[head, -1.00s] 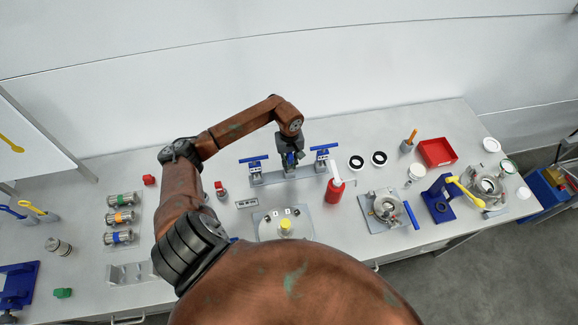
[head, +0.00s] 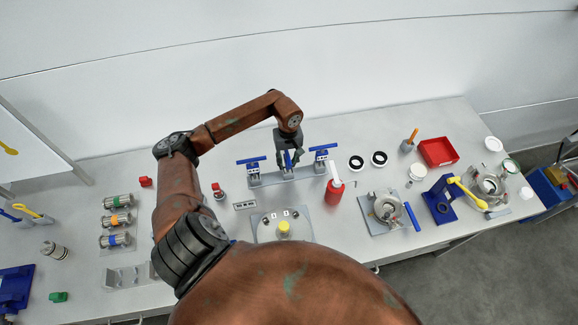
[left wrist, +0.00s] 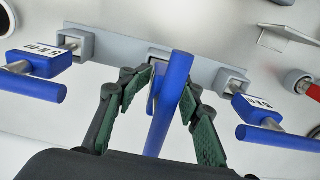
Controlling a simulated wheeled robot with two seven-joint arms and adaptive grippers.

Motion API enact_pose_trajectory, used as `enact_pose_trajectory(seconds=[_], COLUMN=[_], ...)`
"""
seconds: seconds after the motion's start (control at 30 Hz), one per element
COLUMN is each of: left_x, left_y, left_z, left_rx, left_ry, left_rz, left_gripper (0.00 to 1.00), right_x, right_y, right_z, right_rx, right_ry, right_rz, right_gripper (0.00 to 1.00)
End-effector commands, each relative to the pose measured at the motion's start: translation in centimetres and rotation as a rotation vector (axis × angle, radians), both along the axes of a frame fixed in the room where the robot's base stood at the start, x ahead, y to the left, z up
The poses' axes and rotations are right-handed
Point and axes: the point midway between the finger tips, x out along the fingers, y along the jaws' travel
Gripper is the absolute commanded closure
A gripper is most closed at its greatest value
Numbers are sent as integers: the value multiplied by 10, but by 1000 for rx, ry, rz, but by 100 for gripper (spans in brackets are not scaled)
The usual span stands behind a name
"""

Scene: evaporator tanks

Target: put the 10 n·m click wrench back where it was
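The blue-handled click wrench (left wrist: 172,95) stands between my left gripper's fingers, at the middle socket of a grey rack (left wrist: 115,47). Its label is hidden from me. It also shows in the head view (head: 287,160). My left gripper (left wrist: 168,82) is open around it, with a green-padded finger on each side and small gaps beside the handle. Two similar blue wrenches sit in the outer sockets, one on the left (left wrist: 35,75) and one on the right (left wrist: 262,120). In the head view the rack (head: 304,174) stands at the back of the bench. My right gripper is not in view.
A red bottle (head: 335,190) stands close to the rack's right. A plate with a yellow knob (head: 283,228) lies in front. Black-and-white rings (head: 379,158) and a red tray (head: 438,152) are further right. Banded cylinders (head: 116,220) lie at the left.

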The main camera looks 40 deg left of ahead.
Motion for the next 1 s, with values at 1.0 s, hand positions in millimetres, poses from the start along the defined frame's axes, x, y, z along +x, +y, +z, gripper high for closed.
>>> enact_pose_trajectory(seconds=[1.0], left_x=[4], left_y=[1], left_z=[94], left_rx=[-1], left_ry=[-6], left_rz=[-3], left_gripper=[68], right_x=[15], right_y=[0], right_z=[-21], right_rx=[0], right_ry=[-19], right_rz=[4], right_gripper=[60])
